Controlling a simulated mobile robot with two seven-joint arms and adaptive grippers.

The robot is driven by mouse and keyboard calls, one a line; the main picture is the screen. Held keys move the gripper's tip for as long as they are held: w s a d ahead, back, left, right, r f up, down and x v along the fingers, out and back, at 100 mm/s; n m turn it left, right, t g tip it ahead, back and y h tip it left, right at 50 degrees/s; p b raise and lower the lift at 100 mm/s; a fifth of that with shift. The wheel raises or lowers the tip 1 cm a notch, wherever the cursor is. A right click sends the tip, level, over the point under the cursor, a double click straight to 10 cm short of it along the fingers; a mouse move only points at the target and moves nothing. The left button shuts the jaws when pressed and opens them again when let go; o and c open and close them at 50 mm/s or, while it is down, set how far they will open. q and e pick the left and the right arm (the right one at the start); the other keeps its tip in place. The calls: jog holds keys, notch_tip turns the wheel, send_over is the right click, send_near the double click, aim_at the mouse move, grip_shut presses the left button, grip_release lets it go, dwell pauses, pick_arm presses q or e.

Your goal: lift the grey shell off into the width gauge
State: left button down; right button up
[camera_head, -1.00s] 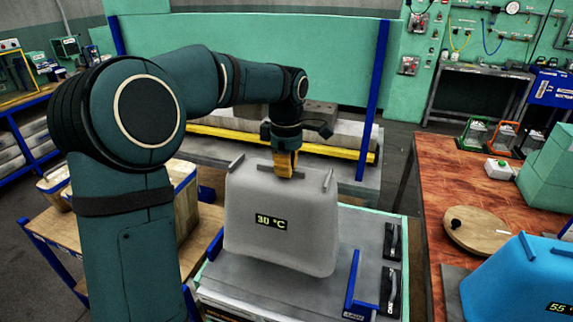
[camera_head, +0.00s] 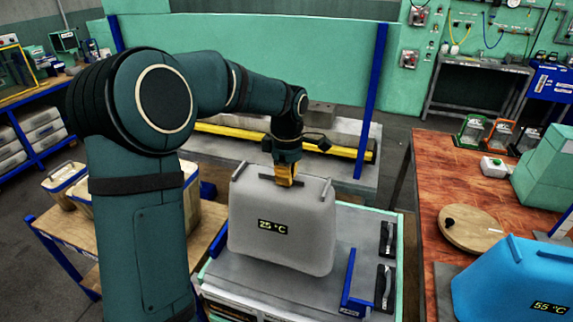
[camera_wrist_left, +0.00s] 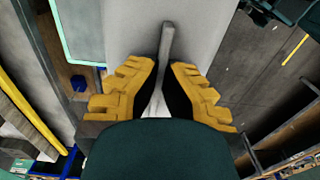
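The grey shell (camera_head: 280,232) stands upright on a grey plate (camera_head: 335,235), with a display reading 25 °C on its front. Its top rib also shows in the left wrist view (camera_wrist_left: 167,38). My left gripper (camera_head: 286,182) is at the top of the shell from above. In the left wrist view its yellow fingers (camera_wrist_left: 163,85) flank the thin rib closely and appear shut on it. No clear gap shows under the shell. I cannot tell for certain which fixture is the width gauge; a blue bracket (camera_head: 352,290) stands on the plate right of the shell. My right gripper is out of view.
A blue shell (camera_head: 508,282) reading 55 °C stands on the red-brown bench (camera_head: 440,185) at right, near a round wooden board (camera_head: 468,228). Black handles (camera_head: 386,285) lie right of the bracket. A yellow bar (camera_head: 330,147) runs behind the shell. Crates stand at left.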

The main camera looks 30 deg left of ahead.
pick_arm(q)
jog(key=shift+f+b, duration=0.9)
jog(key=shift+f, duration=0.2)
notch_tip(320, 180, down, 4)
jog(key=b, duration=0.3)
jog(key=shift+r, duration=0.15)
jog(key=shift+f, duration=0.65)
jog(key=c, duration=1.1)
grip_release()
jog(key=shift+o, duration=0.2)
notch_tip(320, 180, up, 12)
jog(key=shift+r, duration=0.1)
